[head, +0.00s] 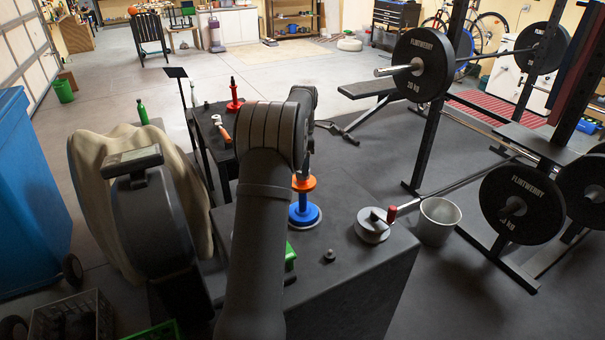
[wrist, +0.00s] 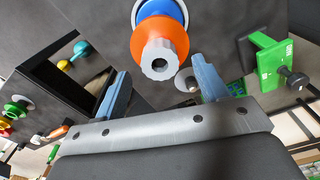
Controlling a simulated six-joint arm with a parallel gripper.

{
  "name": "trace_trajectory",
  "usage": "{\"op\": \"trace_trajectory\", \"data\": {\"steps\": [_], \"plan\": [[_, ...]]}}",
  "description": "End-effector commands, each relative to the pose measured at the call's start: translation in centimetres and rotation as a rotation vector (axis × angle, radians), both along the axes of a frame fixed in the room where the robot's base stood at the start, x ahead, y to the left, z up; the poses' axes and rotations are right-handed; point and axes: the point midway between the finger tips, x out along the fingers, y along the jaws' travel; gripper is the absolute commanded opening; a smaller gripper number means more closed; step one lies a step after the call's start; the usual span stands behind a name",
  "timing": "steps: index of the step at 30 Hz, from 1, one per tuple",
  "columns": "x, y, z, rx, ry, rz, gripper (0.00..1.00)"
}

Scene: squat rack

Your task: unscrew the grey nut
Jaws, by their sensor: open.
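The grey nut (wrist: 160,59), light grey with a scalloped rim and a hole in its middle, sits on the orange disc (wrist: 160,32) in the wrist view. Under the disc is a blue body (wrist: 176,7). In the head view, the orange disc (head: 304,183) and blue base (head: 304,215) stand upright on the dark bench; the nut cannot be made out there behind my arm. My gripper (wrist: 160,70) is open, with one finger on each side of the nut in the picture and visible gaps to both. Whether the fingertips reach nut height is unclear.
A green bracket (head: 290,257) with a dark knob, a small dark knob (head: 329,255) and a grey round fixture (head: 371,230) with a red-handled lever stand near on the bench. A metal bucket (head: 437,222) is beside it. The squat rack stands at right.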

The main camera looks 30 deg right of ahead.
Motion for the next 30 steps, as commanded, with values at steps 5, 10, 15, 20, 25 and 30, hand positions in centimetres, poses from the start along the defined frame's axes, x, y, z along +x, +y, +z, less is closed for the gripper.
{"op": "trace_trajectory", "data": {"steps": [5,10,15,20,25,30], "plan": [[0.0,0.0,1.9,0.0,-0.001,0.0,0.67],[0.0,-0.1,3.6,-0.002,-0.002,-0.001,0.67],[0.0,-0.1,4.7,0.0,-0.001,-0.001,0.67],[0.0,-0.1,4.9,0.0,0.0,-0.001,0.67],[0.0,-0.1,4.8,0.0,0.0,0.0,0.67],[0.0,0.0,3.9,0.002,0.002,0.0,0.67]]}}
